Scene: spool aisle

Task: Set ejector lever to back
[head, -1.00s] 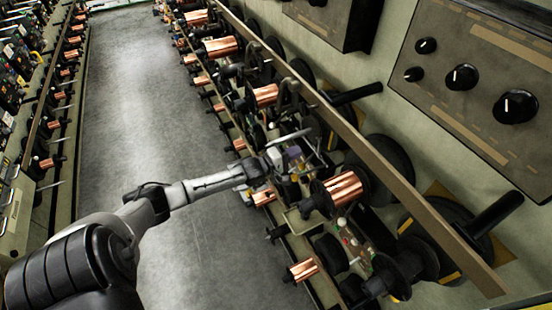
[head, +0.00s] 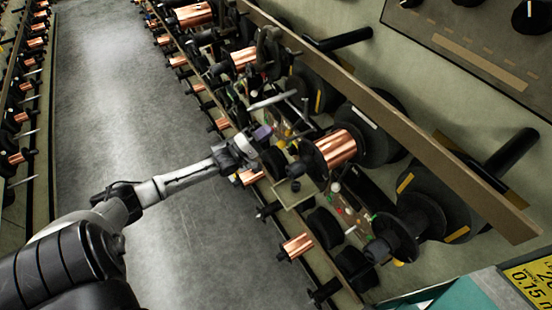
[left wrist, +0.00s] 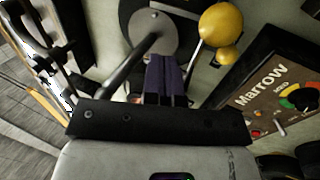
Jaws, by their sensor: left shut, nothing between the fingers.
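My left gripper (head: 264,132) reaches from the left to the spool machine row in the head view. Its purple fingers (left wrist: 167,78) are shut and empty in the left wrist view. Just past the fingertips is a grey disc (left wrist: 152,28) with a thick grey rod (left wrist: 138,65) to their left. To their right, a thin metal rod (left wrist: 197,62) runs up to a large yellow ball (left wrist: 221,25), with a smaller yellow ball (left wrist: 227,55) beside it. No readable label marks the ejector lever, so I cannot tell surely which rod it is. Contact with either rod is unclear.
A dark panel marked "Marrow" (left wrist: 284,92) with a dial stands at the right. Copper spools (head: 336,148) and black reels line the machine, below a long brown rail (head: 380,122). The grey aisle floor (head: 110,110) is clear. A yellow sign (head: 530,283) is at the lower right.

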